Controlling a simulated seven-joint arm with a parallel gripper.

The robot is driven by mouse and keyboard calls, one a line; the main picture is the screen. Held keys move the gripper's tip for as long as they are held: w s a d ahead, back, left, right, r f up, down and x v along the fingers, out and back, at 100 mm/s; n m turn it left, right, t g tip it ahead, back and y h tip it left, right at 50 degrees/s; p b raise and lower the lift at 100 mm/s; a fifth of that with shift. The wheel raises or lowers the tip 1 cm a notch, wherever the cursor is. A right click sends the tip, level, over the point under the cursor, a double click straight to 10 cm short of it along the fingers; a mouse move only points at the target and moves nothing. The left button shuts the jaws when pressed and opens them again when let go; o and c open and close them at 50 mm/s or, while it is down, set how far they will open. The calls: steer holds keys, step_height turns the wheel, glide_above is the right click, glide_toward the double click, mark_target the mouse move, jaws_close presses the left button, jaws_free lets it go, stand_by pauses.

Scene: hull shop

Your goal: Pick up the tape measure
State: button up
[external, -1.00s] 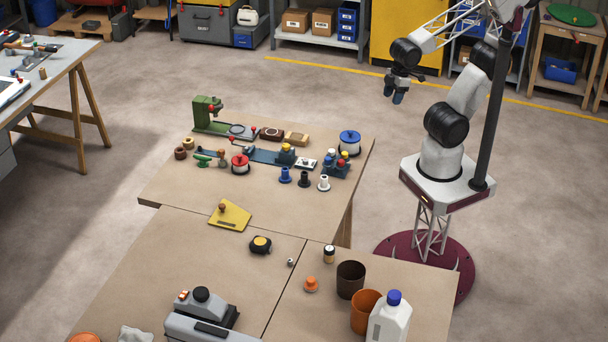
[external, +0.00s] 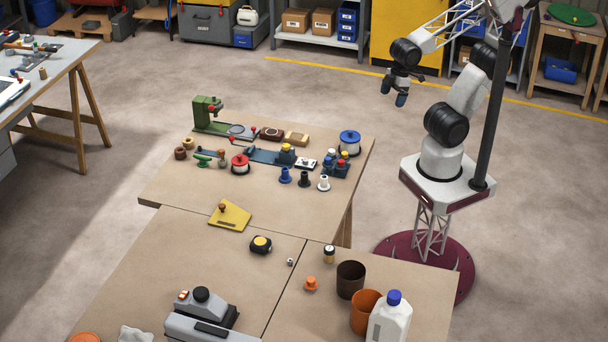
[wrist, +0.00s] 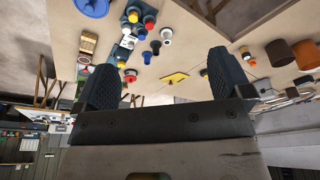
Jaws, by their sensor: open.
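The tape measure (external: 261,245) is a small black case with a yellow round face. It lies on the brown workbench, just right of and below a yellow plate with a knob (external: 229,215). My gripper (external: 401,99) hangs in the air well beyond the bench's right edge, far from the tape measure. In the wrist view my gripper (wrist: 162,62) shows its two dark fingers spread wide with nothing between them. A small dark shape beside the right finger there may be the tape measure, partly hidden; I cannot tell.
Spools, knobs and a green vise-like tool (external: 208,113) crowd the far bench. A brown cup (external: 350,280), an orange cup (external: 365,312) and a white jug (external: 390,322) stand at front right. A grey machine (external: 203,318) is in front. Bench around the tape measure is fairly clear.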

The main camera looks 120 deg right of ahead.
steer(key=shift+w+r, duration=0.1)
steer(key=m+g, duration=0.3)
steer(key=m, duration=0.6)
glide_above(261, 241)
step_height(261, 241, down, 24)
steer(key=shift+d+f, duration=0.15)
steer(key=shift+f, duration=0.4)
steer(key=shift+f, duration=1.25)
steer(key=shift+f, duration=0.1)
